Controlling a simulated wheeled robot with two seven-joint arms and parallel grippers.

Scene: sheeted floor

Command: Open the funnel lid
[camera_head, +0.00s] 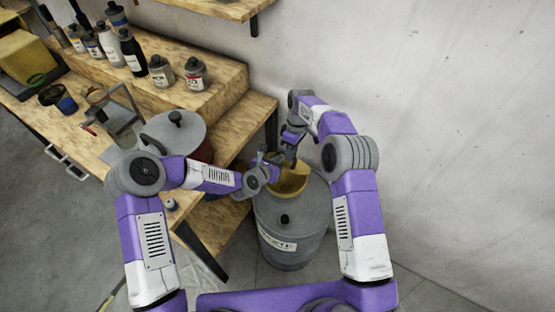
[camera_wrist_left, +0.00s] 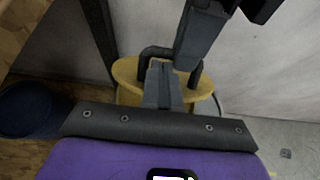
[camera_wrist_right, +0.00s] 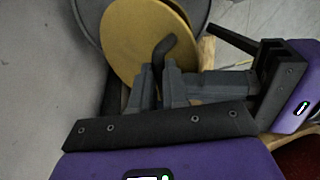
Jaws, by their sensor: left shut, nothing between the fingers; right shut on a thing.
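A yellow funnel (camera_head: 291,187) sits on top of a grey drum (camera_head: 290,238). Its round yellow lid (camera_wrist_right: 135,45) has a black bent handle (camera_wrist_right: 166,48). The handle (camera_wrist_left: 152,52) also shows in the left wrist view. My right gripper (camera_head: 291,166) is shut on the lid handle, coming from above. My left gripper (camera_head: 263,160) is shut and empty, close beside the handle and the right fingers. In the left wrist view its closed fingertips (camera_wrist_left: 163,68) overlap the lid. The fingers hide part of the lid, and I cannot tell how far it stands open.
A wooden workbench (camera_head: 225,100) with several bottles and jars stands at the left. A white wall (camera_head: 440,110) rises close behind and right of the drum. A black knob (camera_head: 285,218) is on the drum's top.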

